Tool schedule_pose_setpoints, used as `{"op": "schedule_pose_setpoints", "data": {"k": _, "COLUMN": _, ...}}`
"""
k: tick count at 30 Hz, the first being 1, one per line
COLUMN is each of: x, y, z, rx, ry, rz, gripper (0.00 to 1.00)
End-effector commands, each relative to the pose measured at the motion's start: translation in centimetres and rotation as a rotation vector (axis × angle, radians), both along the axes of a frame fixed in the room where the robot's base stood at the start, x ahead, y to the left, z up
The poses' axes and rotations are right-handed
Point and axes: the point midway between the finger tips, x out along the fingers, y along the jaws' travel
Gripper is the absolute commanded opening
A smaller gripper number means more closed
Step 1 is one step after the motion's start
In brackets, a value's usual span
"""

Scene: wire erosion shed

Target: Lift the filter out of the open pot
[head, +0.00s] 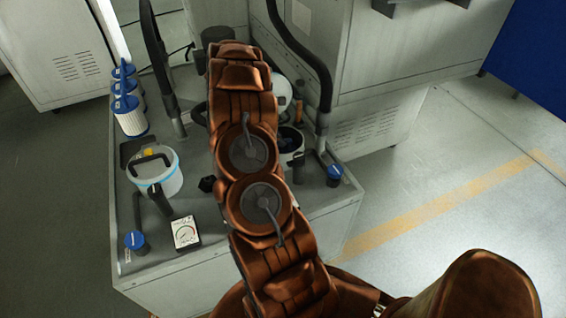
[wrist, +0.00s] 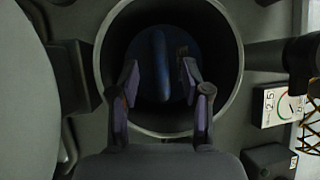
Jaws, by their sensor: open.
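The open pot (head: 291,146) stands on the grey cabinet top, partly hidden behind my arm in the head view. In the wrist view its round rim (wrist: 101,72) surrounds a dark inside. The filter (wrist: 160,62) sits in the pot as a dark blue disc with a raised blue ridge across its middle. My gripper (wrist: 160,78) is open over the pot's mouth, one finger on each side of the ridge. I see a gap between each finger and the ridge; how deep the fingertips reach is hard to tell. My gripper is hidden in the head view.
A closed pot (head: 156,178) with a black handle stands at the left, with a gauge (head: 186,232) near it. Blue-capped white filter cartridges (head: 130,115) stand behind it. A black hose (head: 317,70) rises close to the open pot. Another gauge (wrist: 278,106) sits right of the pot.

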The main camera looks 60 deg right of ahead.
Motion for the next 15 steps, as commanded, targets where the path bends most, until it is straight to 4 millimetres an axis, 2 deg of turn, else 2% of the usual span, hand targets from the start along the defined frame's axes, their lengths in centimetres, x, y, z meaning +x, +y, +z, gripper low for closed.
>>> {"op": "schedule_pose_setpoints", "data": {"k": 6, "x": -1.2, "y": -0.8, "z": -2.3, "rx": 0.002, "ry": 0.003, "rz": -0.001, "gripper": 0.47}}
{"op": "schedule_pose_setpoints", "data": {"k": 13, "x": -1.3, "y": -0.9, "z": -2.5, "rx": 0.000, "ry": 0.002, "rz": 0.000, "gripper": 0.47}}
{"op": "schedule_pose_setpoints", "data": {"k": 15, "x": -1.3, "y": -0.9, "z": -2.5, "rx": 0.000, "ry": 0.002, "rz": 0.000, "gripper": 0.42}}
